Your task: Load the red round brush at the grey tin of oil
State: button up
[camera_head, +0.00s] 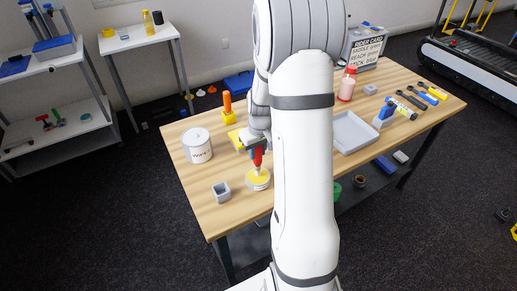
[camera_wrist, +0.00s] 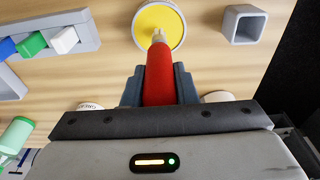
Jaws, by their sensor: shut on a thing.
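My gripper (camera_head: 257,148) is shut on the red round brush (camera_head: 257,158) above the wooden table. In the wrist view, the brush (camera_wrist: 159,80) sits between my two dark fingers (camera_wrist: 159,88), its pale tip pointing away from me. A low round tin (camera_head: 258,184) with a pale grey rim and a yellow surface stands under the brush. The tin also shows in the wrist view (camera_wrist: 158,14), with the brush tip over its lower part. I cannot tell whether the tip touches the yellow surface. My arm hides part of the table to the right.
A white lettered tin (camera_head: 198,148) stands left, and a small grey square cup (camera_head: 221,191) stands in front. An orange-handled tool in a yellow block (camera_head: 228,115) is behind. A grey tray (camera_head: 354,132) lies right of my arm. Bare wood surrounds the round tin's left side.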

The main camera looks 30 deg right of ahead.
jog(key=shift+f+b, duration=0.6)
jog(key=shift+b, duration=0.1)
dwell(2.1)
jog(key=shift+r+p, duration=2.15)
jog(key=shift+r, duration=1.45)
jog(key=shift+f, duration=0.1)
